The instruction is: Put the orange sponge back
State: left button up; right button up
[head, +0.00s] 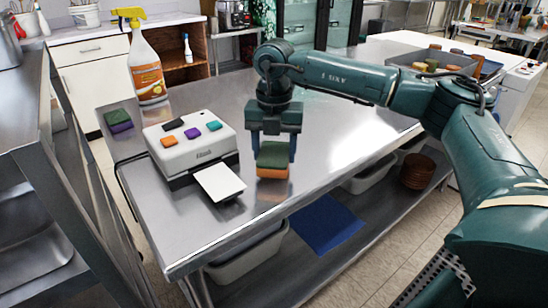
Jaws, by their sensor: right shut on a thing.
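The orange sponge (271,172), with a dark green top layer, is between the fingers of my right gripper (273,150) over the near right part of the steel table (310,120). The right gripper points down and is shut on it. I cannot tell whether the sponge's underside touches the table. My left gripper is not in view.
A white machine (190,148) with coloured pads and a white sheet (219,182) stands left of the sponge. A purple-and-green sponge (118,121) and a spray bottle (147,65) are farther left. A tray (425,58) of coloured items is at the back right.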

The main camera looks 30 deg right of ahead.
aim_at(274, 152)
notch_tip(274, 152, down, 2)
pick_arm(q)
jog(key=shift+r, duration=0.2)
pick_arm(e)
jog(key=shift+f, duration=0.1)
jog(key=o, duration=0.9)
pick_arm(q)
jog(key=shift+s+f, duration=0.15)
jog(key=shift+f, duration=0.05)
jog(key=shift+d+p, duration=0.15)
jog(key=shift+p, duration=0.2)
pick_arm(e)
notch_tip(274, 152, up, 12)
jog(key=shift+r, duration=0.2)
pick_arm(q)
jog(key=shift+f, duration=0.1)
pick_arm(e)
jog(key=shift+f, duration=0.1)
